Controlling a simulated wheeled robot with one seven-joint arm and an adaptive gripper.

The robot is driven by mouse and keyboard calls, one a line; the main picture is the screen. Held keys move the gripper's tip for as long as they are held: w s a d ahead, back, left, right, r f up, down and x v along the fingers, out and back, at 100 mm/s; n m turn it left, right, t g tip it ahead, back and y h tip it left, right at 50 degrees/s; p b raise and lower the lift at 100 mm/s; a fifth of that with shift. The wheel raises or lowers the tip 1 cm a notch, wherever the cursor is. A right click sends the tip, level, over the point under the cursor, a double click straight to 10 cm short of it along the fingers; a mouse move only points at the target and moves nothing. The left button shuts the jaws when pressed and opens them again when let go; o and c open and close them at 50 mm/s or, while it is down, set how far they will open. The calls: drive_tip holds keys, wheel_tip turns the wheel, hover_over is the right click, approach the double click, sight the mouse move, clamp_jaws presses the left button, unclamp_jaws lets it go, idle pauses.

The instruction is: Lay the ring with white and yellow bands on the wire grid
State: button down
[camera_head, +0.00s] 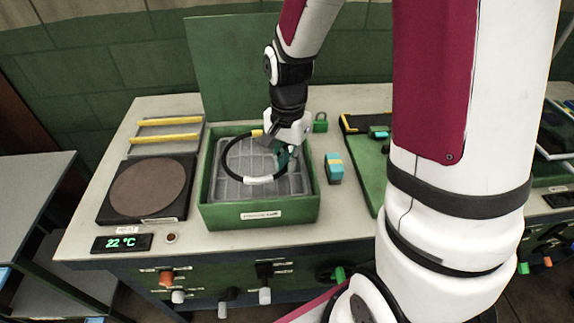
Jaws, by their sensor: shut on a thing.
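A black ring (226,165) with a white band at its front and a yellow band at its back shows over the green box. My gripper (284,158) is shut on the ring at its right side. The wire grid (290,184) lies inside the open green box (262,213), below the ring. Whether the ring touches the grid or hangs just above it, I cannot tell. My gripper hides part of the ring's right side and the box's back right corner.
A raised green lid (235,65) stands behind the box. A round brown plate (148,187) sits to the left, with a grey tray with yellow bars (166,137) behind it. My arm fills the right.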

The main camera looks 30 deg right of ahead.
drive_tip(key=shift+f, duration=0.9)
drive_tip(key=c, duration=1.7)
unclamp_jaws()
